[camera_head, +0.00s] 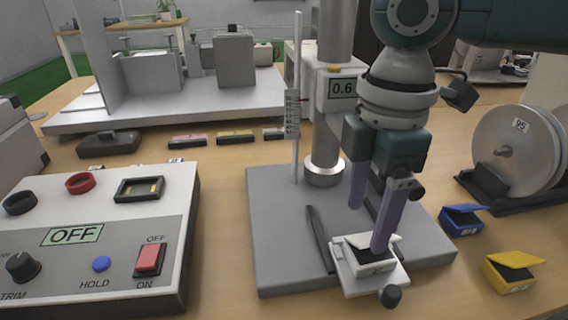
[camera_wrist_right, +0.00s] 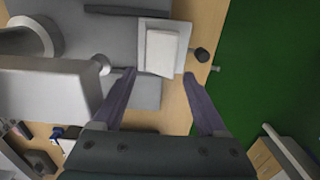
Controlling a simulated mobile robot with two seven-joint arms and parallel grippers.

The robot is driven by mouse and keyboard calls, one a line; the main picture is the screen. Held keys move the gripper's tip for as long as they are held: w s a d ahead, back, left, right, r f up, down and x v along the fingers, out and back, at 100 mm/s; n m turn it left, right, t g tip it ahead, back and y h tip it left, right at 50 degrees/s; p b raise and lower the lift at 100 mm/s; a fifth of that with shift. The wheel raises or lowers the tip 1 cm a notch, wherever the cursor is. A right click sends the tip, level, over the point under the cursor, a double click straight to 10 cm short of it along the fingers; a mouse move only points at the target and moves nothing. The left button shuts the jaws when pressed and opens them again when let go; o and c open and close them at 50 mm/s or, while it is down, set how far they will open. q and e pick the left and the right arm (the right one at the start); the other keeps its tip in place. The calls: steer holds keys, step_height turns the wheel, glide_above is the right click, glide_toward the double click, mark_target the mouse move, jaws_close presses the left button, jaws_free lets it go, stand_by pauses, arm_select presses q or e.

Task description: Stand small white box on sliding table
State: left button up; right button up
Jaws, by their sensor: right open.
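The small white box (camera_head: 378,269) rests on the pale sliding table (camera_head: 400,281), which sits at the front of a grey base plate. A dark area shows on the box in the head view, and a finger hides part of it. In the right wrist view the box (camera_wrist_right: 161,52) shows as a pale rectangle just beyond the fingertips, over the sliding table (camera_wrist_right: 185,38). My right gripper (camera_head: 368,226) is open, pointing down over the box; in the wrist view its fingers (camera_wrist_right: 160,76) are wide apart with nothing between them. My left gripper is not in view.
A dark knob (camera_head: 390,296) sticks out at the sliding table's front. A metal column (camera_head: 326,130) with a "0.6" display stands behind. A control box (camera_head: 100,240) reading OFF is at left. Blue (camera_head: 462,221) and yellow (camera_head: 510,275) small boxes and a reel (camera_head: 515,150) are at right.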

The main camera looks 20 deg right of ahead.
step_height(320, 180, up, 8)
steer(key=p, duration=0.1)
steer(key=s+a+f+m+t+y, duration=0.1)
steer(key=s+a+f+m+y, duration=0.1)
steer(key=s+a+f, duration=0.35)
steer(key=s+a+f+m+t+y, duration=0.2)
steer(key=s+a+m, duration=0.1)
steer(key=a, duration=0.5)
steer(key=s+d+f+m+h, duration=0.1)
steer(key=s+d+m+h, duration=0.2)
steer(key=s+d+m, duration=0.4)
steer(key=d+m, duration=0.1)
steer(key=d, duration=0.2)
steer(key=shift+s+d+f+m+t+h, duration=0.2)
steer(key=shift+s+f+m+t+h, duration=0.1)
steer(key=shift+f+h, duration=0.1)
